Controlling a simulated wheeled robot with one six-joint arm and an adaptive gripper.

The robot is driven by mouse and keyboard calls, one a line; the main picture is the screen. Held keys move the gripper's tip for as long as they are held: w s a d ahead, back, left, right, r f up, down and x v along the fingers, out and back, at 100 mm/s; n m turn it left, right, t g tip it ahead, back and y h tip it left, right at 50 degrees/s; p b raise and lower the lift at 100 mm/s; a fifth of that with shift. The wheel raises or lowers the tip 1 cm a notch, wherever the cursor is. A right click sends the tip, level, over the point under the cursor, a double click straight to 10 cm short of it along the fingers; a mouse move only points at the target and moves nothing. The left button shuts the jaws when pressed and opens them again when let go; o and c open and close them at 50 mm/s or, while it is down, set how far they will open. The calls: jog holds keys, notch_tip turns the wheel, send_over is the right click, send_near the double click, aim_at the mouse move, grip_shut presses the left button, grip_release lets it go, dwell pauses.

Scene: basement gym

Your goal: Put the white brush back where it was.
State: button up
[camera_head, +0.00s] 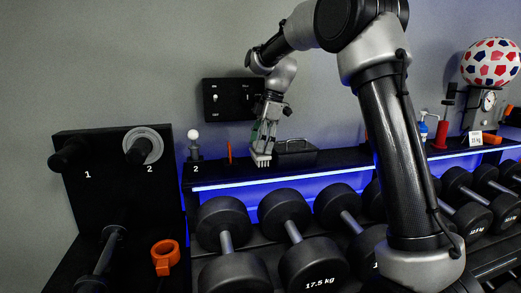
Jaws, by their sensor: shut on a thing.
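My gripper (264,143) points down over the black shelf on top of the dumbbell rack. It is shut on the white brush (261,158), whose pale lower part shows just below the fingers. The brush is at about shelf height; I cannot tell whether it touches the shelf. The upper part of the brush is hidden by the fingers. A black lidded box with a handle (297,153) stands on the shelf just right of the brush.
The black shelf (225,173) also holds a white-topped stand (194,147) and an orange stick (230,153) to the left. A switch panel (232,99) is on the wall behind. Dumbbells (290,230) fill the rack below. A patterned ball (491,62) sits at right.

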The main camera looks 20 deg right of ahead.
jog(key=shift+f, duration=0.85)
jog(key=shift+w+f, duration=0.15)
jog(key=shift+f, duration=0.05)
jog(key=shift+f, duration=0.1)
jog(key=o, duration=1)
jog(key=shift+f, duration=0.1)
jog(key=shift+c, duration=0.2)
